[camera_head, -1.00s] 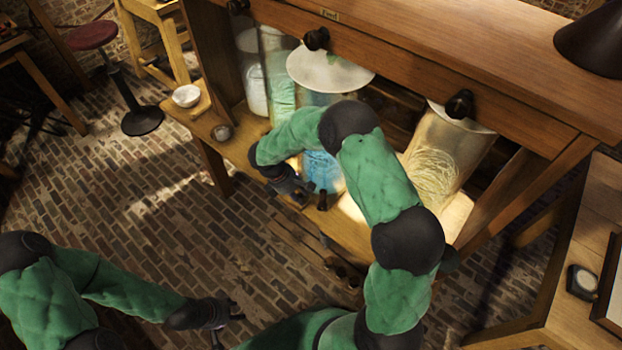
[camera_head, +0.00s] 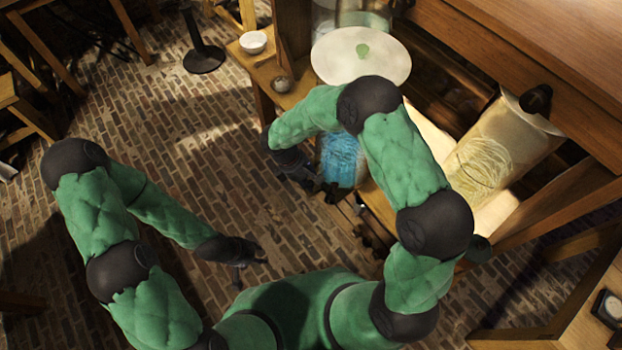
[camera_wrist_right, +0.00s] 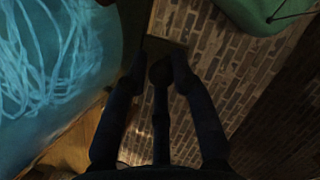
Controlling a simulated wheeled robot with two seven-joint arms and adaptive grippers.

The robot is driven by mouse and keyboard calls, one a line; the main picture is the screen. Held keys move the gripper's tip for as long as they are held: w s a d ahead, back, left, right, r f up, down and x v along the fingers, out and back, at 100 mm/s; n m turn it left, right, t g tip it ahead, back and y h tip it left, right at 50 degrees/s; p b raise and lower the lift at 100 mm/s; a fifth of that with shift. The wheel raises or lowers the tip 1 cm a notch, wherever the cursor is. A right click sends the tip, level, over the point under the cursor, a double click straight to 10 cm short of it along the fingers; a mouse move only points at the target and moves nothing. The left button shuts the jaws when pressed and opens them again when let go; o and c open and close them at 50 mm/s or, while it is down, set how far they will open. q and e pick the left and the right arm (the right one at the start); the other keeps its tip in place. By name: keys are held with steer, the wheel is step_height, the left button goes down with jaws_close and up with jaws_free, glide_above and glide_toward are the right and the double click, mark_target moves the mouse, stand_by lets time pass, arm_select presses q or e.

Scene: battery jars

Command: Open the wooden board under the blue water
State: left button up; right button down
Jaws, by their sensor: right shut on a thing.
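A glass jar of blue water (camera_head: 340,160) stands on the wooden cabinet, partly hidden by my right arm. The jar with pale blue strands fills the left of the right wrist view (camera_wrist_right: 50,55). The wooden board (camera_head: 380,207) under it shows as a light front strip; my arm hides much of it. My right gripper (camera_head: 328,190) is low in front of the jar. In the right wrist view its fingers (camera_wrist_right: 160,72) close around a small dark knob, whose attachment to the board is hard to see. My left gripper (camera_head: 250,262) hangs over the floor, empty, its fingers apart.
A large pale lid (camera_head: 360,56) tops a jar behind my arm. A jar with stringy contents (camera_head: 490,150) leans at the right. The brick floor (camera_head: 190,150) is open at left.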

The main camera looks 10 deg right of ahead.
steer(key=shift+s+d+f, duration=0.1)
steer(key=shift+s, duration=0.35)
steer(key=c, duration=1.1)
jaws_free()
steer(key=shift+w, duration=0.15)
steer(key=shift+w+r, duration=0.15)
steer(key=shift+r, duration=0.4)
steer(key=v, duration=1.1)
steer(key=shift+a, duration=0.3)
steer(key=shift+f, duration=0.1)
